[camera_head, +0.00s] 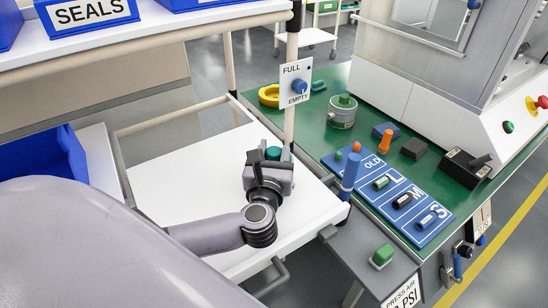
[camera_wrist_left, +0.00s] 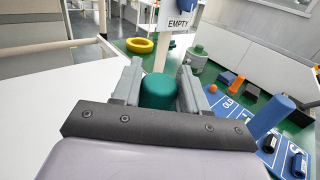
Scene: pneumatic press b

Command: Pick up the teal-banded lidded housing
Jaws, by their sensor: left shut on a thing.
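A teal round-topped piece (camera_head: 272,153), which fits the teal-banded lidded housing, sits between the fingers of my left gripper (camera_head: 268,158). It also shows in the left wrist view (camera_wrist_left: 158,91), with one grey finger on each side. The gripper is shut on it. Its lower part is hidden behind the gripper, so I cannot tell whether it touches the white shelf (camera_head: 185,163) below. My right gripper is not in view.
A grey-and-green lidded housing (camera_head: 343,112) and a yellow ring (camera_head: 269,96) stand on the green table at the right. A blue mat (camera_head: 405,232) holds several small parts. A post with a FULL/EMPTY sign (camera_head: 296,82) rises close beyond the gripper.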

